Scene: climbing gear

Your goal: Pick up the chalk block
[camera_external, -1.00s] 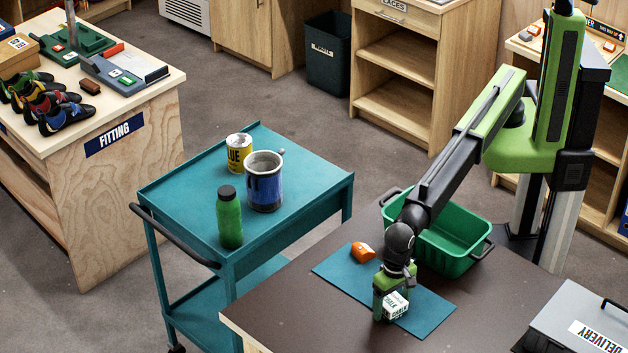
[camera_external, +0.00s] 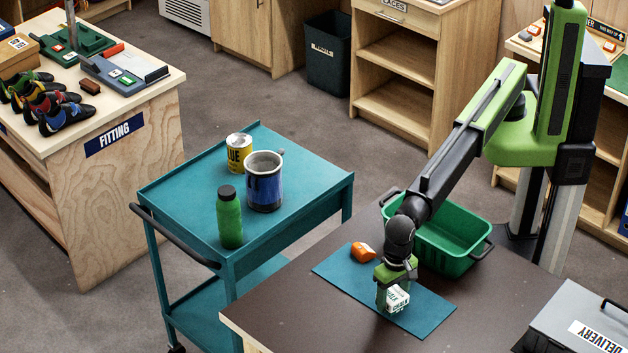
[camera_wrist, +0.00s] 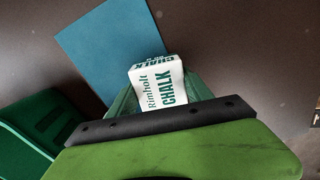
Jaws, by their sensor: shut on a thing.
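The chalk block (camera_external: 396,299) is a small white box with green lettering. My gripper (camera_external: 391,292) points down over the teal mat (camera_external: 340,269) on the brown table and is shut on the chalk block. In the wrist view the block (camera_wrist: 158,86) sits between the fingers (camera_wrist: 160,98), its "Rimholt CHALK" label facing the camera. The mat (camera_wrist: 107,40) lies beyond it in that view. I cannot tell whether the block still touches the mat.
An orange object (camera_external: 362,251) lies on the mat left of my gripper. A green bin (camera_external: 447,250) stands behind, and a grey delivery case (camera_external: 575,320) is at right. A teal cart (camera_external: 300,180) with a bottle (camera_external: 229,217) and cans stands left. The table's front left is clear.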

